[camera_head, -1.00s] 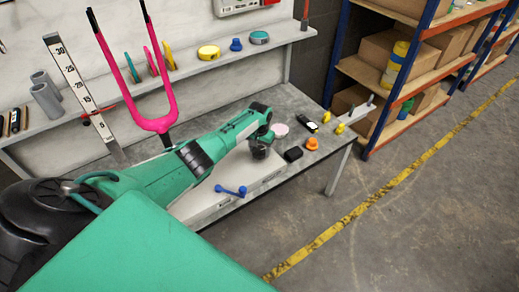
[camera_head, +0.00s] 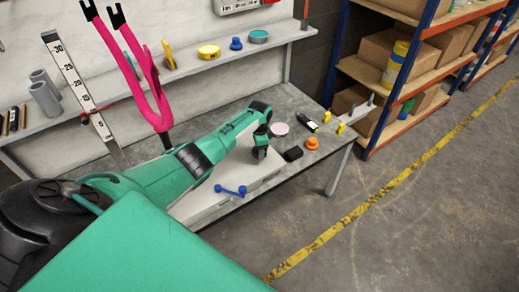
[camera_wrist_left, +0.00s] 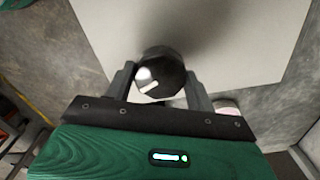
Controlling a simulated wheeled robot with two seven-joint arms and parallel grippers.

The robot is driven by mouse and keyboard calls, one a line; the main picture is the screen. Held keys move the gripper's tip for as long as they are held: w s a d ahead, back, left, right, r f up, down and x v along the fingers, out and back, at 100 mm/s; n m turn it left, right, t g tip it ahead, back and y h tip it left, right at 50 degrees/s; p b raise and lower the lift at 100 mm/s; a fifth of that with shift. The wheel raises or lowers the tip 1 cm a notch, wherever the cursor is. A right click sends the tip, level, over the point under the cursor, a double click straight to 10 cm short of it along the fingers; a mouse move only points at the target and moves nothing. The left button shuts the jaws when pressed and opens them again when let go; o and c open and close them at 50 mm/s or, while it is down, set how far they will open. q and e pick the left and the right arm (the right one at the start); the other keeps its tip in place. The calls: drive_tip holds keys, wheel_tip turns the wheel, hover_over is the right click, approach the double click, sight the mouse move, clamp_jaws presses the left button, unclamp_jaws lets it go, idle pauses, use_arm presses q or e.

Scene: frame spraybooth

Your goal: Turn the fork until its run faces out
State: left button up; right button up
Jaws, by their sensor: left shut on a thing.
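The pink fork (camera_head: 157,115) stands upright on a black stem behind my left arm, its two prongs ending in black tips. It is seen obliquely, with its prongs close together in the picture. My left gripper (camera_head: 260,152) points down over the pale panel (camera_head: 205,203) on the bench. In the left wrist view its fingers (camera_wrist_left: 160,92) are shut on a dark round knob (camera_wrist_left: 158,70) with a white mark. The fork's foot is hidden behind my arm. My right gripper is not in view.
A blue handle-like part (camera_head: 230,190) lies on the panel near its front edge. A ruler (camera_head: 75,80) stands left of the fork. The floor at right is open.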

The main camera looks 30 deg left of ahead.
use_arm(q)
drive_tip(key=shift+m, duration=2)
drive_tip(key=shift+b, duration=0.3)
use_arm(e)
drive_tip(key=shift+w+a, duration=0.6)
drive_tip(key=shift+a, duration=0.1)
use_arm(q)
drive_tip(key=shift+m, duration=0.3)
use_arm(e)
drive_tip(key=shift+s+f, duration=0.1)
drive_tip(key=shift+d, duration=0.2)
